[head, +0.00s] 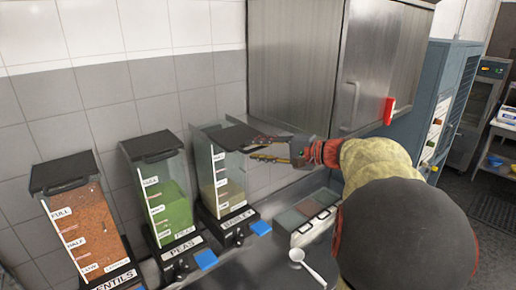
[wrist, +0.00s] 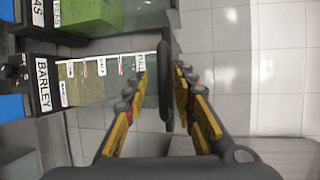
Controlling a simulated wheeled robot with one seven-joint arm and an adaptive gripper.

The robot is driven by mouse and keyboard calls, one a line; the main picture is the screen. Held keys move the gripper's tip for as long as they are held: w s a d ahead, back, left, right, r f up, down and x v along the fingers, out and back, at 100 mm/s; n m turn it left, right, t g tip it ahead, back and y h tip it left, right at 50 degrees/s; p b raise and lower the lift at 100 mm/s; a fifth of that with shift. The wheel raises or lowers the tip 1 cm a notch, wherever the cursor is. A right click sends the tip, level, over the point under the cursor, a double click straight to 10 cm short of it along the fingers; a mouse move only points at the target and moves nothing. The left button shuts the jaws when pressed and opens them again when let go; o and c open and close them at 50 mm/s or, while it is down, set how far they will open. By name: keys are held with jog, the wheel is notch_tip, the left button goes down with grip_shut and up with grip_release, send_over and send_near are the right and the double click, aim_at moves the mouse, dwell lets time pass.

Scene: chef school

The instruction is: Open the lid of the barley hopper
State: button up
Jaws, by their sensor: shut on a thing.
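The barley hopper (head: 223,190) is a clear upright bin, partly filled with pale grain, with a BARLEY label at its foot. It lies sideways in the wrist view (wrist: 97,82). Its dark lid (head: 233,136) is at the top; a pale strip of the hopper's top shows to the lid's left. I cannot tell how far the lid is raised. My gripper (head: 262,149) reaches in from the right at the lid's front edge. In the wrist view its yellow-padded fingers (wrist: 168,92) are shut on the dark lid part (wrist: 164,88), which lies between them.
The peas hopper (head: 168,205) and the lentils hopper (head: 84,225) stand to the left with dark lids on. A steel cabinet (head: 296,65) hangs behind my gripper. Small trays (head: 308,212) and a white spoon (head: 300,259) lie on the counter below my arm.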

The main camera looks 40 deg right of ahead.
jog(key=shift+o, duration=1)
jog(key=shift+w+f, duration=0.15)
jog(key=shift+f, duration=0.05)
jog(key=shift+r, duration=0.3)
jog(key=v, duration=1.2)
jog(key=shift+f, duration=0.1)
